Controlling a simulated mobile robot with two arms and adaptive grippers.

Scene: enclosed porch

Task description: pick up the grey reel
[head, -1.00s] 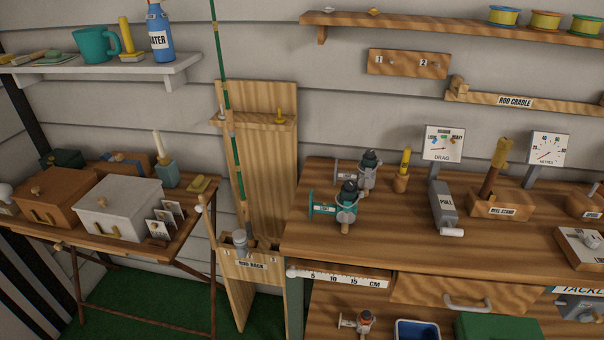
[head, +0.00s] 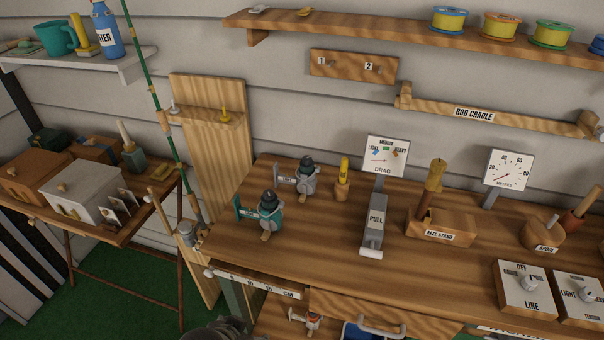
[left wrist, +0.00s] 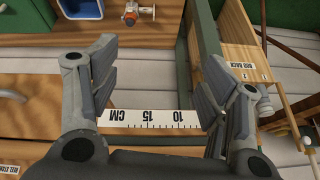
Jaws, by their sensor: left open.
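The grey reel (head: 309,180) has a dark top and stands upright on the workbench (head: 330,225), toward its back left. A teal reel (head: 268,214) stands just in front and to the left of it. My left gripper shows in the left wrist view (left wrist: 160,92), open and empty, with the bench-front ruler (left wrist: 150,118) seen between its fingers. The grey reel is not in that view. In the head view only a dark part of my left arm shows at the bottom edge. My right gripper is in neither view.
A yellow-topped holder (head: 342,180) is right of the grey reel, then the pull gauge (head: 374,225) and reel stand (head: 440,228). A green rod (head: 160,105) leans at the left by the rod rack.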

